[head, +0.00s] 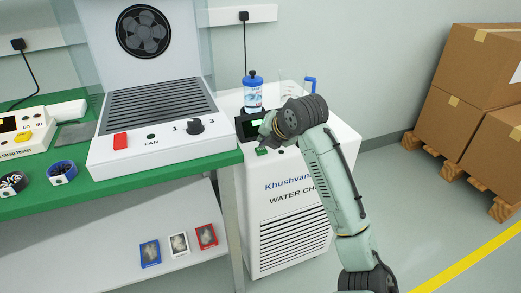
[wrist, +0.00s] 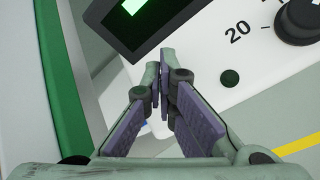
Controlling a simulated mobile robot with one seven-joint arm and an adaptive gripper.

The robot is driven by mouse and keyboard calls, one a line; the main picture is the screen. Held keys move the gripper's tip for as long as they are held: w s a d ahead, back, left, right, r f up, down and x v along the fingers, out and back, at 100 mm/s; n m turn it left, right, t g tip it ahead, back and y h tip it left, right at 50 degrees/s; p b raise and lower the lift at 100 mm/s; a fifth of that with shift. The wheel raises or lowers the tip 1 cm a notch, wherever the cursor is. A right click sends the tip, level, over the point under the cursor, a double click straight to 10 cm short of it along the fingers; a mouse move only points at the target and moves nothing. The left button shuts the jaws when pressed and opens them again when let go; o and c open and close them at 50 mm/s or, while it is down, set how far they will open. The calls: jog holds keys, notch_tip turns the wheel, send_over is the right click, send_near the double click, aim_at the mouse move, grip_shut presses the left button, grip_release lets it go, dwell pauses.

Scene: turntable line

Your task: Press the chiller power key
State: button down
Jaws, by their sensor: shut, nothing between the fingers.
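The water chiller (head: 285,215) is a white cabinet beside the green bench, with a dark display (head: 248,128) showing green on its top panel. In the wrist view the display (wrist: 150,28) is at the top left. A small dark green round spot (wrist: 229,78) lies right of the fingertips, and a black dial (wrist: 300,20) marked 20 is beyond it. My gripper (wrist: 164,68) is shut and empty over the panel. No power key can be made out clearly; my fingers cover part of the panel. A small green patch (head: 262,151) shows below the display in the head view.
A blue-labelled bottle (head: 253,92) and a clear vessel with a blue handle (head: 309,85) stand on the chiller behind my gripper. The bench (head: 190,160) with a fan unit (head: 155,142) is close on the left. Cartons (head: 470,110) on pallets stand at the right.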

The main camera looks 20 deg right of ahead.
aim_at(264, 149)
jog(key=shift+f+b, duration=0.35)
dwell(0.4)
jog(key=shift+r, duration=0.1)
jog(key=shift+r+p, duration=0.45)
jog(key=shift+r, duration=0.25)
jog(key=shift+r, duration=0.1)
notch_tip(264, 149, up, 6)
jog(key=p, duration=0.3)
jog(key=shift+p, duration=0.4)
